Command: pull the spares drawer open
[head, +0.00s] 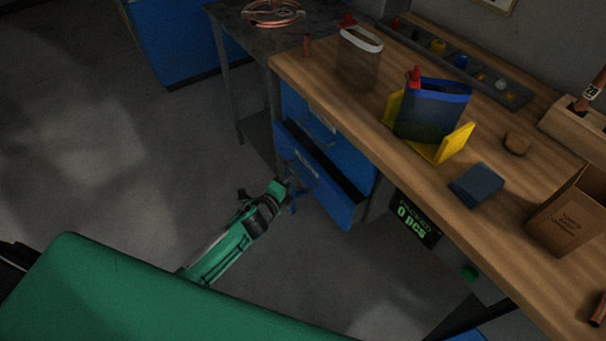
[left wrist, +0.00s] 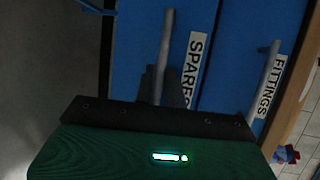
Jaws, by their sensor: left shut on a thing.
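The spares drawer (head: 335,202) is the lower blue drawer under the wooden bench, and it stands part way out with its dark inside showing. Its "SPARES" label (left wrist: 196,68) and grey bar handle (left wrist: 166,45) show in the left wrist view. My left gripper (head: 291,190) is at the drawer's front, shut on the handle; its dark fingers (left wrist: 163,86) are around the bar in the left wrist view. The fittings drawer (left wrist: 285,40), above it, has its own bar handle (left wrist: 269,72) and looks closed. My right gripper is not in view.
A metal table (head: 236,38) with a copper coil (head: 272,13) stands behind. Floor (head: 130,160) left of the drawers is clear.

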